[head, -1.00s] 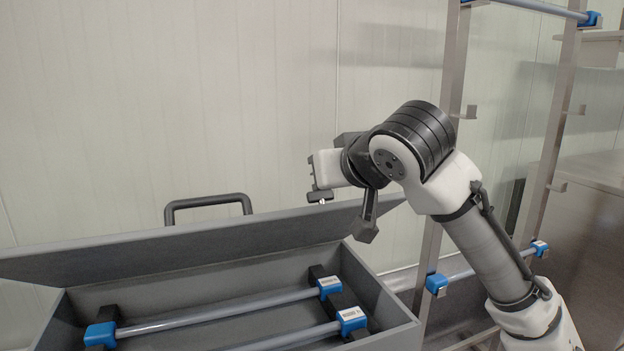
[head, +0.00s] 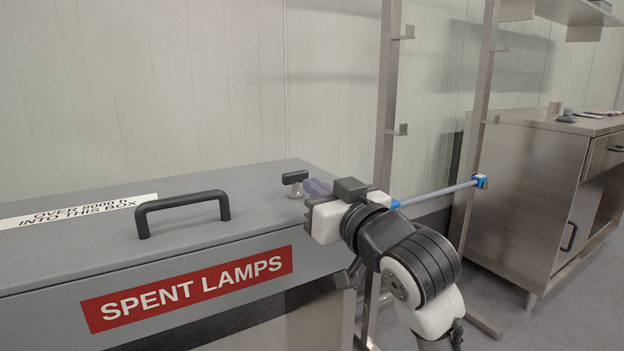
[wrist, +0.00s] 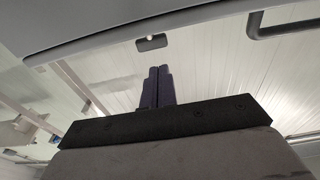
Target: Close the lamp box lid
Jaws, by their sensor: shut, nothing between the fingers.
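The grey lamp box lid (head: 95,240) lies down flat over the box, and no gap shows along its front edge. It bears a black bar handle (head: 183,209) and a white label. The box front (head: 45,325) carries a red "SPENT LAMPS" sign. The inside and the lamps are hidden. A small black-topped knob (head: 294,180) stands at the lid's right end. My gripper (head: 317,187) is shut and empty at that end, close to the knob; contact cannot be told. In the wrist view, the shut fingers (wrist: 157,80) point towards the knob (wrist: 151,42).
A steel rack (head: 386,110) stands behind and to the right of my gripper, with a blue-ended tube (head: 440,191) on it. A steel cabinet (head: 535,190) with small items on top stands at the far right. The pale panel wall (head: 150,90) is behind the box.

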